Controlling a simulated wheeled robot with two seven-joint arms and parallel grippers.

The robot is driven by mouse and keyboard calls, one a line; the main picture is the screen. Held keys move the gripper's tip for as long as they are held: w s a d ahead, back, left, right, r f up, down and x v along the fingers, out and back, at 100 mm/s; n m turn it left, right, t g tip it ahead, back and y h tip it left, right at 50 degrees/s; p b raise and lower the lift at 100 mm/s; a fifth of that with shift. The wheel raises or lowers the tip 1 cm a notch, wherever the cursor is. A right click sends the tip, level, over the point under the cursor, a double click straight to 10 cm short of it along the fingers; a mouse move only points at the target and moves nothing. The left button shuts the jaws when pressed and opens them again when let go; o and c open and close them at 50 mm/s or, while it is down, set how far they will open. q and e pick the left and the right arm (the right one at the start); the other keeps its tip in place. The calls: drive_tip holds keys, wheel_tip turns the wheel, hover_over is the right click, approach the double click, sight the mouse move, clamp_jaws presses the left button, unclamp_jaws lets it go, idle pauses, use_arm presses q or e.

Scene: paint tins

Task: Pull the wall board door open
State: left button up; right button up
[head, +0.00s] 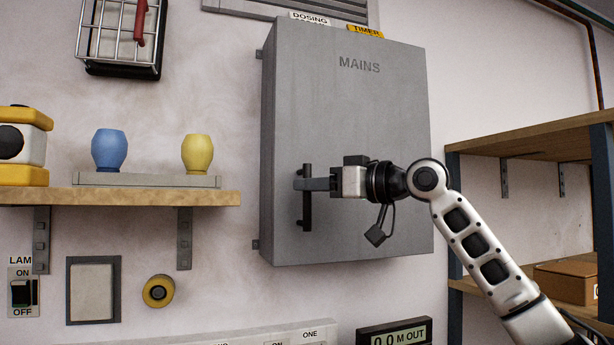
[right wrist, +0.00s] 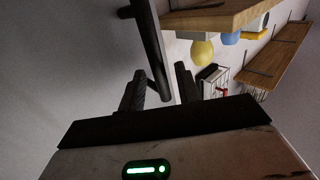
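The wall board is a grey metal box (head: 345,110) marked MAINS, fixed to the wall in the middle of the head view. Its door looks closed, with no gap showing. A black vertical bar handle (head: 307,215) stands at the left side of the door, and it also shows in the right wrist view (right wrist: 151,45). My right gripper (head: 305,184) is at the handle. In the right wrist view its two fingers (right wrist: 160,85) are apart, with the handle's bar between them and small gaps beside it. My left gripper is not in view.
A wooden wall shelf (head: 120,196) left of the box holds a blue pot (head: 109,150) and a yellow pot (head: 197,154). A wire rack (head: 120,38) hangs above. Wooden shelving (head: 540,138) with a cardboard box (head: 567,283) stands at right. Panels with switches are below.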

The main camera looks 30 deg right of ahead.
drive_tip(key=shift+x, duration=0.9)
drive_tip(key=shift+c, duration=0.2)
